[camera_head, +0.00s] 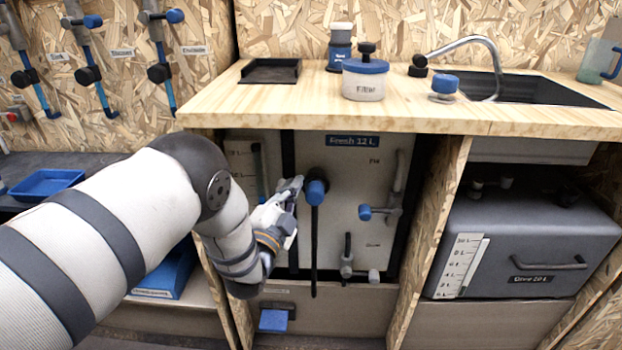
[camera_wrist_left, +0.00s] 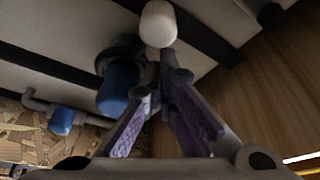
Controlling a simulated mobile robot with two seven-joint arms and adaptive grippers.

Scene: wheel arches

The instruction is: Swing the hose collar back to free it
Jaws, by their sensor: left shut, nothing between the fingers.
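A blue collar-like fitting (camera_head: 316,192) with a black hose hanging from it sits on the front of the fresh water tank (camera_head: 338,240). It also appears as a blue cap on a dark ring in the left wrist view (camera_wrist_left: 116,90). My left gripper (camera_head: 293,186) is just left of this fitting in the head view. Its fingertips (camera_wrist_left: 167,72) are together with nothing between them. A pale rounded end (camera_wrist_left: 157,24) lies just beyond the fingertips; I cannot tell whether they touch it. The wrist hides part of the tank's left side. My right gripper is out of view.
A blue-handled valve (camera_head: 366,212) and a short grey outlet (camera_head: 347,262) are right of the hose. Wooden partitions (camera_head: 428,240) flank the tank bay. The countertop (camera_head: 420,117) overhangs above. A grey tank (camera_head: 525,245) stands at right.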

